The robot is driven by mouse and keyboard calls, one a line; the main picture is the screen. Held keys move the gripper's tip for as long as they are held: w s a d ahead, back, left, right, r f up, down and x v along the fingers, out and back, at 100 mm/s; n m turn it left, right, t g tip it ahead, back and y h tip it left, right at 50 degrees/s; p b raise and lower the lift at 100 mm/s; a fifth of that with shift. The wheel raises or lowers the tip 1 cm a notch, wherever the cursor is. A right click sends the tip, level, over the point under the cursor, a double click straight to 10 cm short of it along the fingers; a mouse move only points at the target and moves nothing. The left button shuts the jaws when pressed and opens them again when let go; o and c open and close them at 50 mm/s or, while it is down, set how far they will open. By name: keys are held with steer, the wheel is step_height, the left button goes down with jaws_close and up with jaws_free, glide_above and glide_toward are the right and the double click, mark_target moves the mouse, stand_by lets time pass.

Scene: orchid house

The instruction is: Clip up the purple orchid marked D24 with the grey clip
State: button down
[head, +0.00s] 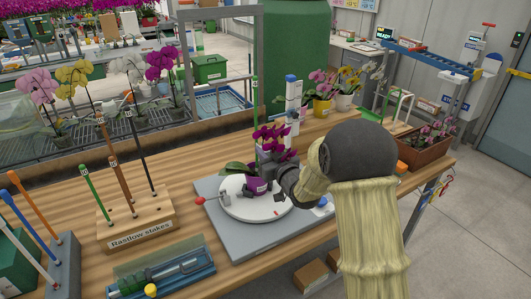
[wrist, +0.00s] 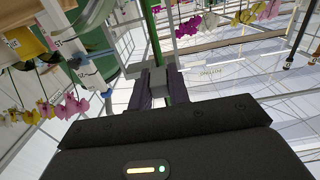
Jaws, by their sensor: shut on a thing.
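The purple orchid (head: 270,143) stands in a purple pot (head: 257,185) on a round white turntable (head: 235,208); I cannot read a D24 mark. A green stake (head: 254,95) rises at the plant. My gripper (head: 270,172) is close against the plant's right side and hides part of it. In the wrist view my gripper (wrist: 160,88) is shut on a small grey piece, which looks like the grey clip (wrist: 158,77). The green stake (wrist: 153,35) shows just beyond the fingertips. I cannot tell whether the clip is around the stake and stem or only beside them.
A stake block (head: 135,225) with several stakes stands left of the turntable. A blue tool tray (head: 165,277) lies in front. A white post with a blue top (head: 291,110) stands behind the orchid. A brown planter (head: 425,150) is at the right. Bare wood lies behind the turntable.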

steer(key=shift+x, duration=1.4)
steer(key=c, duration=1.3)
jaws_free()
steer(key=shift+o, duration=0.2)
steer(key=b+v, duration=0.3)
steer(key=v, duration=1.4)
steer(key=shift+s+b, duration=0.2)
steer(key=shift+b, duration=0.15)
steer(key=shift+d, duration=0.1)
